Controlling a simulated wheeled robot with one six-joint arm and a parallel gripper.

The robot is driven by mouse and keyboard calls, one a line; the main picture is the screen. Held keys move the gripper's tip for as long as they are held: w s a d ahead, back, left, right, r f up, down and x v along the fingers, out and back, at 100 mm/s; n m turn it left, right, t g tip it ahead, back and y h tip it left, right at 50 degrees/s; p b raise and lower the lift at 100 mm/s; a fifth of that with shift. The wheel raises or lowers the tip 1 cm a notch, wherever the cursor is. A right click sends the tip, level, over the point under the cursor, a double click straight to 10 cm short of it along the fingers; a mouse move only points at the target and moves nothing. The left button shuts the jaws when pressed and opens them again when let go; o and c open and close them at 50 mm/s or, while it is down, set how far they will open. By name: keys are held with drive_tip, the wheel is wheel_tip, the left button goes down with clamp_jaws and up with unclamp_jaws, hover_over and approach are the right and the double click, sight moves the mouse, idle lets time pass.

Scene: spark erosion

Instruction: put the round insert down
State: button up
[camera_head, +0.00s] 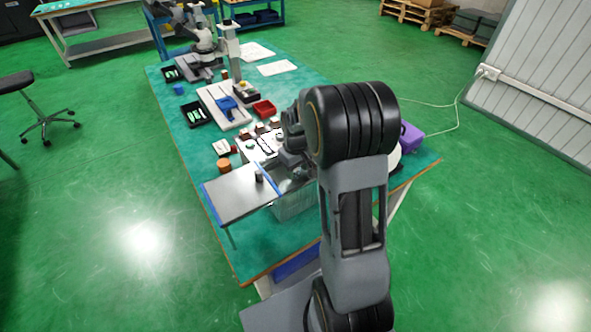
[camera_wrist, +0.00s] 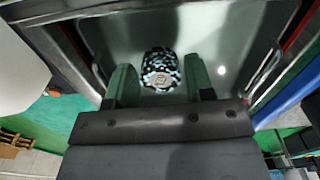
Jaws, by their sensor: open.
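In the wrist view, a small round speckled piece (camera_wrist: 160,72), which looks like the round insert, sits on a smooth grey metal surface (camera_wrist: 225,45). My gripper (camera_wrist: 161,84) is open, with one green finger on each side of the piece and a gap showing on both sides. The piece appears to rest on the surface, but its exact contact is hard to tell. In the head view, my gripper (camera_head: 292,160) is over the clear-walled tank (camera_head: 295,204), and my arm hides much of that area; I cannot make out the insert there.
A flat grey plate (camera_head: 235,196) with a small dark cylinder (camera_head: 259,178) adjoins the tank at left. A purple object (camera_head: 411,137) is at right.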

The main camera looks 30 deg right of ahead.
sight(296, 170)
wheel_tip(296, 170, up, 11)
drive_tip(key=s+a+r+m+t, duration=0.1)
drive_tip(key=s+a, duration=0.4)
drive_tip(key=s, duration=0.3)
drive_tip(key=s+a+m+t, duration=0.1)
drive_tip(key=s+a+t, duration=0.1)
drive_tip(key=s+a, duration=0.3)
drive_tip(key=s, duration=0.3)
drive_tip(key=shift+r+t, duration=0.3)
drive_tip(key=shift+r, duration=0.05)
idle(0.4)
